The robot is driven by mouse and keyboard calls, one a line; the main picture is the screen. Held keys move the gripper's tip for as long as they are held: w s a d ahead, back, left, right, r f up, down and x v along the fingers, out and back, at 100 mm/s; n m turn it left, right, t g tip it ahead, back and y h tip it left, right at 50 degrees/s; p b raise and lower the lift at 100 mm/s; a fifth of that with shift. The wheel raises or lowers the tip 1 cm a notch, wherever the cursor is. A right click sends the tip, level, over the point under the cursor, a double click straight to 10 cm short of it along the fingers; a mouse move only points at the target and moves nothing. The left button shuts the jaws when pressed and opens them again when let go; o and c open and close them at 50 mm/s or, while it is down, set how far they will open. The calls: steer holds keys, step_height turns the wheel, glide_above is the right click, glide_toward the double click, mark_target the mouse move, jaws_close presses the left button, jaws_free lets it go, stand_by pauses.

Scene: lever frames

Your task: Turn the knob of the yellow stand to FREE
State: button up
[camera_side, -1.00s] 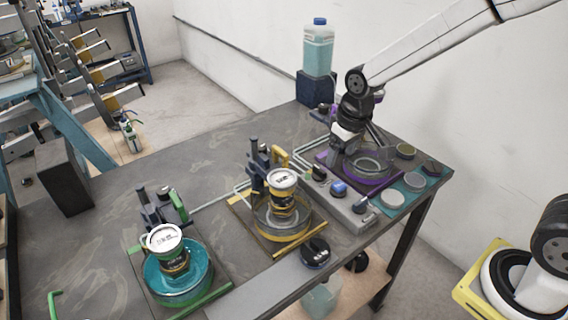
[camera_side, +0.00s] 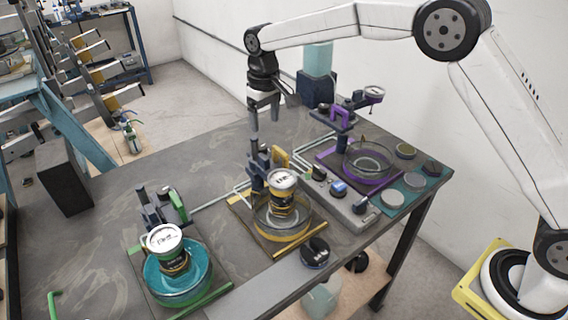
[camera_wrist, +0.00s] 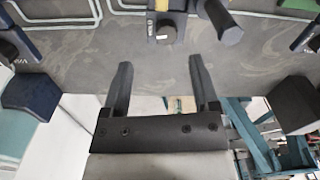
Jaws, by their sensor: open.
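The yellow stand has a dark upright (camera_side: 253,158), a yellow part beside it, and a yellow-edged base (camera_side: 262,247). A round glass dish (camera_side: 298,232) on the base holds a can (camera_side: 283,181) with a white top. My gripper (camera_side: 270,115) is open and empty, pointing down above the back of this stand. In the wrist view my gripper (camera_wrist: 160,62) shows two spread fingers with nothing between them. Beyond them are a dark block (camera_wrist: 166,32) with a white label and a dark faceted cylinder (camera_wrist: 230,36). I cannot tell which part is the knob, and FREE is not readable.
The purple stand (camera_side: 342,118) is on the right and a green-edged stand (camera_side: 178,205) on the left. A grey panel with knobs (camera_side: 349,212) lies between the yellow and purple stands. A black round dial (camera_side: 315,251) sits near the front edge.

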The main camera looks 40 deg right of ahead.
mark_target(261, 146)
steer(key=shift+w+a, duration=0.45)
steer(key=shift+f, duration=3.85)
jaws_close()
